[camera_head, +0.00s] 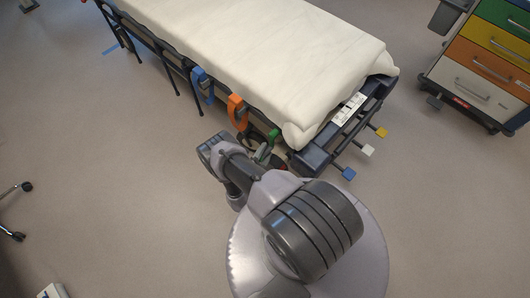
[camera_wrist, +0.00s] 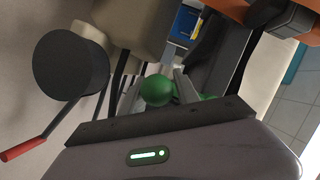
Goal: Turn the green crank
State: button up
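The green crank (camera_head: 272,137) is at the side of the stretcher, near its right end, in the head view. Its round green knob (camera_wrist: 157,90) shows large in the middle of the wrist view. A bit more green shows just right of the knob. My gripper (camera_wrist: 160,85) has its two grey fingers apart, one on each side of the knob. They look very close to the knob, but I cannot tell whether they press on it. In the head view my arm partly hides the crank and fingers.
The stretcher with a white sheet (camera_head: 255,50) fills the top middle. An orange handle (camera_head: 236,110) and a blue handle (camera_head: 201,84) sit left of the green crank. A red-tipped lever (camera_wrist: 22,149) is at the left. A drawer cart (camera_head: 480,75) stands right.

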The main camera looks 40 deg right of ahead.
grip_shut()
dwell(1.2)
